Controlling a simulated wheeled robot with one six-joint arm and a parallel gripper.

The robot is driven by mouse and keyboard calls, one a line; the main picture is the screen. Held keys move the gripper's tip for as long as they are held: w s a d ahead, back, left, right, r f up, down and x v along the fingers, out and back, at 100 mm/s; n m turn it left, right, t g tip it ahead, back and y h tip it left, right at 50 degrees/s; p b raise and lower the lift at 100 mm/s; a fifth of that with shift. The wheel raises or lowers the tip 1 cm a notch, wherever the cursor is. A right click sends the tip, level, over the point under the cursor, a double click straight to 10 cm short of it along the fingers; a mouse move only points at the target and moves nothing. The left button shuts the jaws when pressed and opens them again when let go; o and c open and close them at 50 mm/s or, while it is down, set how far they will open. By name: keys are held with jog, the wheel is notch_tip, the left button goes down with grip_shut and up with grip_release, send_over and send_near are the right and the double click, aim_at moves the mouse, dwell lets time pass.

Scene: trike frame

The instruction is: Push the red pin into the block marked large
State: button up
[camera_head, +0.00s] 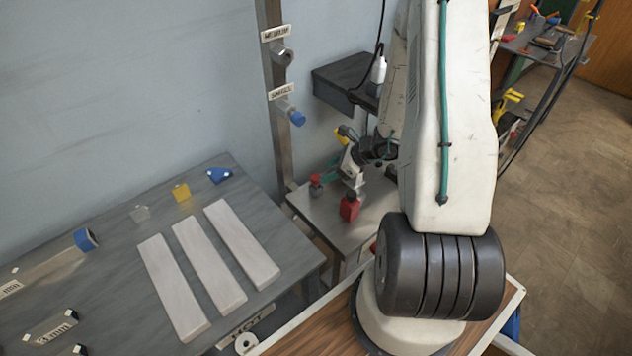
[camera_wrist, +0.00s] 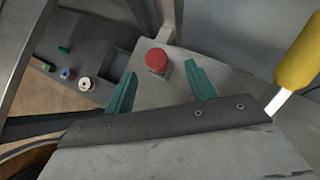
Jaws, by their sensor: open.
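A red pin with a round top (camera_wrist: 157,61) shows in the wrist view, on or in a grey surface. My gripper (camera_wrist: 161,70) is open, with its teal fingers apart on either side of the pin's line. I see no contact with the pin. In the head view a small red piece (camera_head: 316,181) sits on the small metal table near the post, probably this pin. A darker red object (camera_head: 349,208) stands closer to the table's front. I read no label saying large; the post's labels seem to say medium and small.
The upright post (camera_head: 272,110) carries blocks, one with a blue end (camera_head: 297,118). A yellow-handled item (camera_wrist: 300,50) lies close to my gripper's right. A grey table (camera_head: 110,245) at left holds three pale bars. A dark box (camera_head: 345,78) is on the wall.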

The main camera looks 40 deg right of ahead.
aim_at(319, 177)
jog(key=x, duration=0.7)
jog(key=shift+s+a, duration=0.15)
jog(key=shift+s, duration=0.05)
jog(key=c, duration=1.1)
